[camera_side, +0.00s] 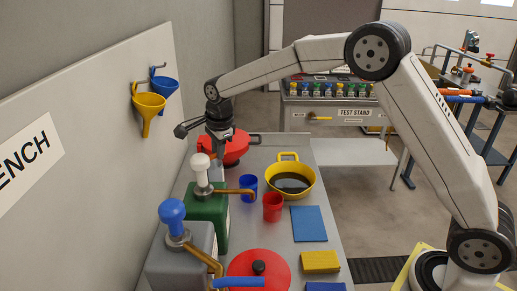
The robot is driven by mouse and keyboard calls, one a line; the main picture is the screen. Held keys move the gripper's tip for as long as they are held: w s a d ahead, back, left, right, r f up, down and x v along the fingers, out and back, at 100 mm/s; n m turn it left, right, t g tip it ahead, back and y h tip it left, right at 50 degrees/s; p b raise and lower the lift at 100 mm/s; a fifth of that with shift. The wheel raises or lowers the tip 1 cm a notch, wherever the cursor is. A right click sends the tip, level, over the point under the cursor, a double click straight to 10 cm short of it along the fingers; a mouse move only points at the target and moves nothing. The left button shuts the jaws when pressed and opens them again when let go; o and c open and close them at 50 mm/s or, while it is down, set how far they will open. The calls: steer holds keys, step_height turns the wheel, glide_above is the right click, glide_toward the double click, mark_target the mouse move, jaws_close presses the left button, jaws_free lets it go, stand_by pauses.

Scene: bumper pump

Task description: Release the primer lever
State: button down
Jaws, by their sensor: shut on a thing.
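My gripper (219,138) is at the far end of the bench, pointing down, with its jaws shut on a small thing. That thing is mostly hidden by the jaws; its place fits the primer lever, but its shape cannot be made out. A grey post shows just below the jaws, behind the green pump (208,214) with its white knob (200,163). A red pan or lid (238,148) lies right beside and behind the jaws. A grey pump (186,262) with a blue knob (172,213) stands nearest the camera.
A yellow pan (307,191) of dark liquid, a blue cup (249,183) and a red cup (272,207) stand right of the pumps. A red lid (258,268), blue mat (308,223) and yellow block (320,261) lie nearer. Funnels (148,105) hang on the left wall.

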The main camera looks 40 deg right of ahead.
steer(key=shift+r, duration=0.1)
steer(key=shift+s+a+m+h, duration=0.15)
steer(key=shift+s+m, duration=0.15)
steer(key=shift+m, duration=0.65)
steer(key=shift+s+a+m+h, duration=0.2)
steer(key=shift+s+m, duration=0.1)
steer(key=shift+m, duration=0.6)
steer(key=shift+s+a+m+h, duration=0.15)
steer(key=shift+s+m, duration=0.15)
steer(key=shift+m, duration=0.65)
steer(key=c, duration=0.6)
jaws_free()
steer(key=shift+v, duration=3.95)
